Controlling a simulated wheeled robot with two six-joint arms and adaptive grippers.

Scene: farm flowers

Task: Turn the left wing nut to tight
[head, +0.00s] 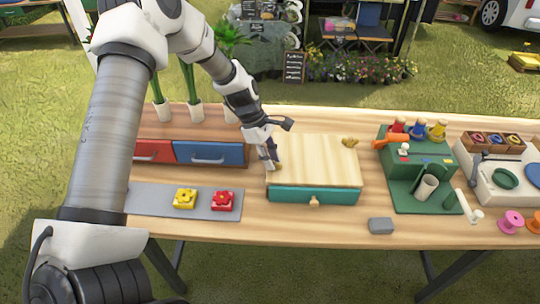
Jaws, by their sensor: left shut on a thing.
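My left gripper (272,161) points down at the left end of a wooden press board (318,165) lying on a teal box with a front knob. The left wing nut is hidden at the fingertips, where the gripper is shut on it. A second, brass-coloured wing nut (349,142) shows uncovered at the board's back right corner. How far either nut is turned cannot be told. My right gripper is not in view.
A grey mat (150,201) with yellow and red flower blocks lies at the front left. A red and blue drawer unit (208,153) stands behind it. A green stand (418,160) with spools is on the right, and a grey block (381,226) sits near the front edge.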

